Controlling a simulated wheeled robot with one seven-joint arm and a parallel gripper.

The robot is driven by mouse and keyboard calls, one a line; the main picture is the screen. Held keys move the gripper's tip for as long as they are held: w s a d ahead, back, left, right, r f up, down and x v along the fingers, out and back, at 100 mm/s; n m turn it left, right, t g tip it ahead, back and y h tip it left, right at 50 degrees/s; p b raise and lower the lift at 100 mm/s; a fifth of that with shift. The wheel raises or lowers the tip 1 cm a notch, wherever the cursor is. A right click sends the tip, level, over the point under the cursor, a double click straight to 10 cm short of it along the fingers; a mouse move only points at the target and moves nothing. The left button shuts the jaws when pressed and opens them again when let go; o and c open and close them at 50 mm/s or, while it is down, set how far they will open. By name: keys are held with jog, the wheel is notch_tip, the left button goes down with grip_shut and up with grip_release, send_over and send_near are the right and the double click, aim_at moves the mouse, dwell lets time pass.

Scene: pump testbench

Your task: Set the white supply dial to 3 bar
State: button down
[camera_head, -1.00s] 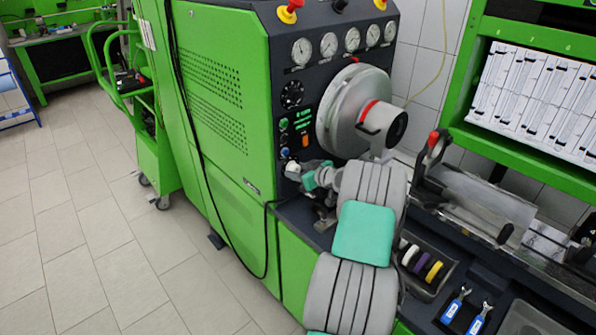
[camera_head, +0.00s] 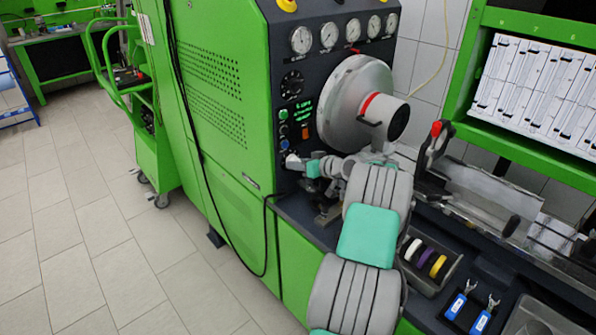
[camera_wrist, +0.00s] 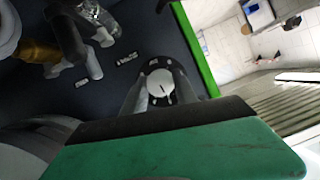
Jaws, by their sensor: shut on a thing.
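The white supply dial (camera_wrist: 161,84) shows in the wrist view as a round white knob with a dark pointer line on its face, set in a dark ring with white markings on the dark panel. The fingers of my gripper (camera_wrist: 162,91) sit on either side of the knob and are shut on it. The scale is too small and partly covered to read.
Several pressure gauges (camera_head: 302,40) line the top of the panel. A large grey disc (camera_head: 342,100) stands close to the right.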

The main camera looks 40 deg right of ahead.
jog(key=shift+m, duration=0.4)
jog(key=c, duration=1)
grip_release()
jog(key=shift+o, duration=0.2)
jog(key=b+v, duration=0.1)
jog(key=v, duration=0.6)
jog(key=shift+s+d+r+b, duration=0.15)
jog(key=shift+s+d+b, duration=0.05)
jog(key=shift+s+b, duration=0.2)
jog(key=shift+w, duration=0.1)
